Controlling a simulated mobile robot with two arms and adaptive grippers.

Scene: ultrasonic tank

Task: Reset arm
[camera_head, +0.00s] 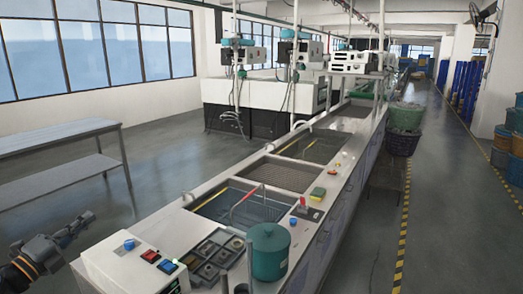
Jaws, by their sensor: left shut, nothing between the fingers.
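My left gripper (80,225) shows at the lower left of the head view, at the end of a dark arm with an orange ring. It is shut and holds nothing. It is over the floor, to the left of the control box, apart from the bench and everything on it. My right gripper is out of view.
A long bench with sunken tanks (240,203) runs away from me. A white control box (130,262), a metal tray (217,252) and a teal lidded pot (268,252) stand at its near end. A grey table (60,135) stands left, with open floor between.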

